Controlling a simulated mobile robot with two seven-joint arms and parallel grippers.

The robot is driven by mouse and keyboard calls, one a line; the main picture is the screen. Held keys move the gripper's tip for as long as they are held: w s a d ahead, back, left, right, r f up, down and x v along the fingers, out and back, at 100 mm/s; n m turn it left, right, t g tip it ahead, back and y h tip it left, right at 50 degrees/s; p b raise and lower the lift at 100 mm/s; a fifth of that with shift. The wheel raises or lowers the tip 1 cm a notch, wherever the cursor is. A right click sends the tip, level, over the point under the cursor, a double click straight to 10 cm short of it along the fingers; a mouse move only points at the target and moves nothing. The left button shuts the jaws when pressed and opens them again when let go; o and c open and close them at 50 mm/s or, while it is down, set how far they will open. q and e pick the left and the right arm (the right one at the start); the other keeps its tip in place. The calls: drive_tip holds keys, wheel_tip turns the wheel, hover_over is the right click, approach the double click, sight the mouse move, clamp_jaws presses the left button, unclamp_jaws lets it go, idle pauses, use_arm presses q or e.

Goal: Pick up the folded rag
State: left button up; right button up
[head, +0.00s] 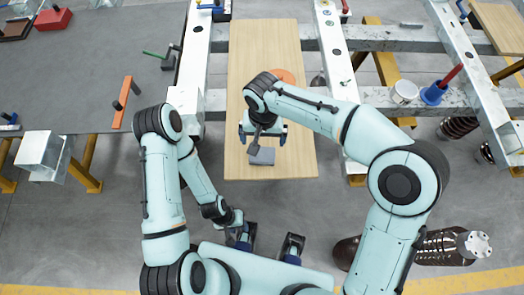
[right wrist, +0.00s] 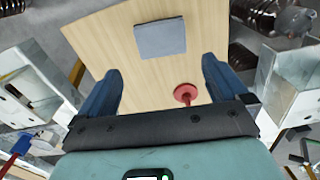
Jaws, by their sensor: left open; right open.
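The folded rag (head: 262,157) is a small grey-blue square lying flat on a light wooden board near its front end. It also shows in the right wrist view (right wrist: 160,38), beyond my fingertips. My right gripper (head: 264,134) is open and empty above the board, just behind the rag in the head view; its dark wrist hides part of the board. In the right wrist view its two blue fingers (right wrist: 163,85) stand wide apart with nothing between them touching. My left gripper (head: 268,243) is open and empty, low in front of the board near my base.
A red round-based object (right wrist: 185,94) stands on the wooden board (head: 245,60), partly hidden by my right arm in the head view. A grey table (head: 100,70) with an orange bar (head: 122,102) lies left.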

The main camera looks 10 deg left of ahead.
hover_over(262, 154)
wheel_tip(262, 154, down, 5)
drive_tip(key=shift+w+d+f, duration=0.1)
drive_tip(key=shift+f, duration=0.1)
drive_tip(key=shift+s+f, duration=0.15)
drive_tip(key=shift+f, duration=1.2)
drive_tip(key=shift+s+f, duration=0.1)
drive_tip(key=shift+f, duration=1.25)
drive_tip(key=c, duration=0.8)
drive_tip(key=shift+o, duration=0.2)
drive_tip(key=shift+r, duration=0.1)
wheel_tip(262, 154, up, 20)
drive_tip(key=p, duration=0.1)
drive_tip(key=o, duration=0.6)
drive_tip(key=c, duration=0.4)
